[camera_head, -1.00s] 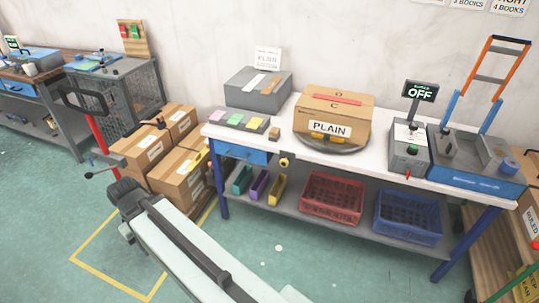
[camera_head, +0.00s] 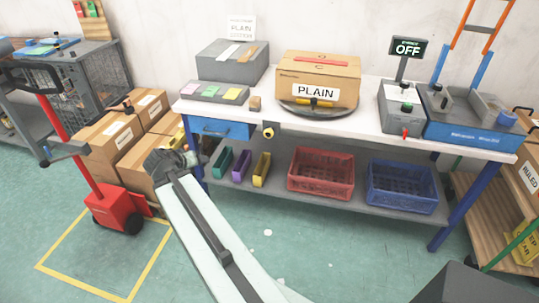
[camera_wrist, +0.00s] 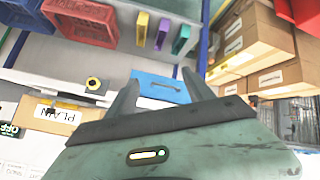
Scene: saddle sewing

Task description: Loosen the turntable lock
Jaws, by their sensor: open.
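A round yellow-and-black knob (camera_head: 268,131), which looks like the turntable lock, sits on the bench's front edge below the turntable. It also shows in the wrist view (camera_wrist: 94,85), left of my fingers. The dark round turntable (camera_head: 318,108) lies on the white bench and carries a cardboard box labelled PLAIN (camera_head: 330,72). My gripper (camera_wrist: 160,76) is open and empty, its fingers pointing towards the blue drawer (camera_wrist: 160,89). In the head view my gripper is left of the knob and apart from it, by the bench's left leg; its fingertips are hard to make out there.
Cardboard boxes (camera_head: 110,138) and a red pallet truck (camera_head: 118,208) stand to the left. A red crate (camera_head: 321,172) and a blue crate (camera_head: 402,188) sit on the lower shelf. A grey device with an OFF sign (camera_head: 407,48) stands on the right. Floor before the bench is clear.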

